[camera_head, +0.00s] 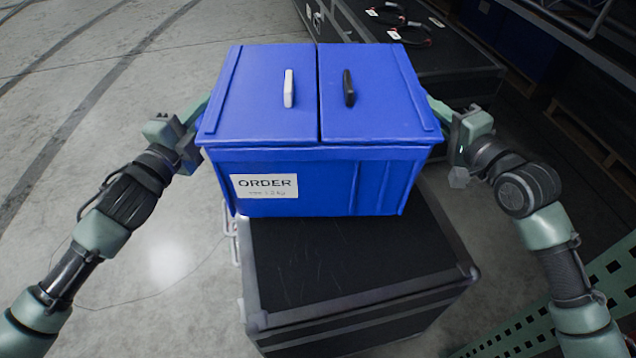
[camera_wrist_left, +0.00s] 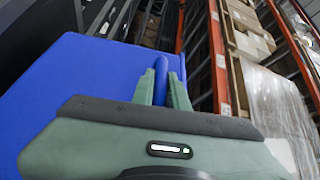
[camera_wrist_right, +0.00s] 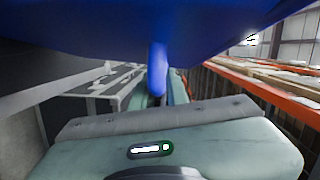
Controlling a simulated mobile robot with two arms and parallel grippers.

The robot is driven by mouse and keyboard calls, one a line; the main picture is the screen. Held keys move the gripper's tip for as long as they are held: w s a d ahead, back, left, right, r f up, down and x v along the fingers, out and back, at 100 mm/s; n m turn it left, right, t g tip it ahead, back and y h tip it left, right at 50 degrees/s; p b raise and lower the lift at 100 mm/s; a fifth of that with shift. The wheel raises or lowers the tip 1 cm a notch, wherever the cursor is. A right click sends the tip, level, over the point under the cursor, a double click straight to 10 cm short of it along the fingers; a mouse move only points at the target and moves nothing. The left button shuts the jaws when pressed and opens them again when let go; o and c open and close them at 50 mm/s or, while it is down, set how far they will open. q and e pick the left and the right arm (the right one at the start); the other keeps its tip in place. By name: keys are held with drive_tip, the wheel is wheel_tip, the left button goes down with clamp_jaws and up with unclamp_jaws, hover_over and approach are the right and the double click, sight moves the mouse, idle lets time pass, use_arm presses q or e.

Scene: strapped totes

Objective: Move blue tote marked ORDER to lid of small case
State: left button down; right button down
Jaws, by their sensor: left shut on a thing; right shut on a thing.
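The blue tote (camera_head: 370,170) marked ORDER has two closed lid flaps, one with a white handle and one with a black handle. It is level, in the middle of the head view, above the black small case (camera_head: 340,265). Whether its underside touches the case lid cannot be told. My left gripper (camera_head: 203,118) is shut on the tote's left side; the left wrist view shows its fingers around a blue handle part (camera_wrist_left: 161,82). My right gripper (camera_head: 440,112) is shut on the tote's right side; the right wrist view shows a blue handle part (camera_wrist_right: 157,72) between its fingers.
A larger black case (camera_head: 450,65) with cables on top stands behind the tote at the right. A green perforated panel (camera_head: 600,285) is at the lower right. Dark shelving is at the upper right. The concrete floor (camera_head: 130,60) at left is clear.

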drive_tip(key=shift+d, duration=0.1)
